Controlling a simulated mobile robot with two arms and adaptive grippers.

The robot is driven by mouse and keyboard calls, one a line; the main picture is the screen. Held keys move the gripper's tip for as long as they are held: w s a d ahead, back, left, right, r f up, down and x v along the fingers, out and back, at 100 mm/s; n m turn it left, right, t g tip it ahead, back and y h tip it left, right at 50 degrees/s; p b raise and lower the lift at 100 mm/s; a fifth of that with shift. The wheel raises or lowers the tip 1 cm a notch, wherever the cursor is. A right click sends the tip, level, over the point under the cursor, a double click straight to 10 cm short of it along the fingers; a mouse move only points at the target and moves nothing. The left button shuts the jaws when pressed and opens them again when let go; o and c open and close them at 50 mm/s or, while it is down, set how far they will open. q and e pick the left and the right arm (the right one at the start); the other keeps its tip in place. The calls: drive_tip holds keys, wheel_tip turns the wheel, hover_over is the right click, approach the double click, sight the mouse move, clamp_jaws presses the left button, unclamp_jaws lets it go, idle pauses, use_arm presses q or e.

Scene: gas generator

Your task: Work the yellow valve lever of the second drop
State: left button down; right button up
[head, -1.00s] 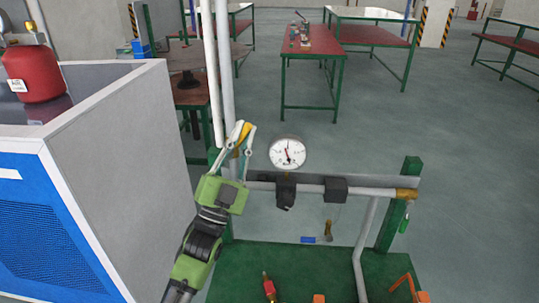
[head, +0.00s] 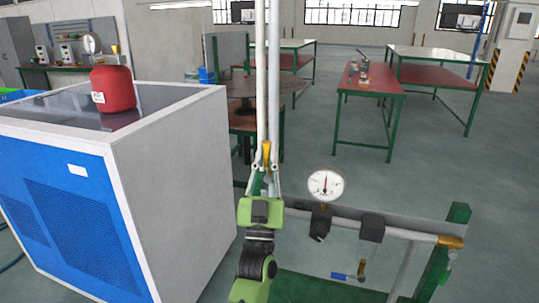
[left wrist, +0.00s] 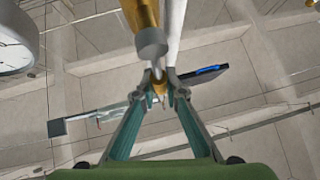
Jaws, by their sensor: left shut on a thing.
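My left gripper (head: 266,168) comes up from below to the two white vertical pipes (head: 261,70) and is shut on a small yellow part, which I take for the yellow valve lever. In the head view a yellow piece (head: 266,152) stands upright between its fingers. In the left wrist view the fingertips (left wrist: 159,85) meet on a small yellow tip (left wrist: 158,88). Just above it there is a larger yellow piece (left wrist: 141,14) with a grey round end (left wrist: 151,43). The fingers hide part of the lever. My right gripper is not in view.
A round gauge (head: 326,185) stands right of the gripper, above the horizontal pipe (head: 400,232) with black blocks (head: 372,227). A blue-handled part (head: 340,276) hangs below. A blue and grey cabinet (head: 170,150) with a red tank (head: 113,90) stands left. Red-topped tables are behind.

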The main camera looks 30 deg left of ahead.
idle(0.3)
use_arm(q)
drive_tip(key=c, duration=2)
unclamp_jaws()
drive_tip(key=shift+a, duration=0.1)
drive_tip(key=shift+c, duration=0.2)
drive_tip(key=shift+f, duration=0.15)
drive_tip(key=v, duration=1.2)
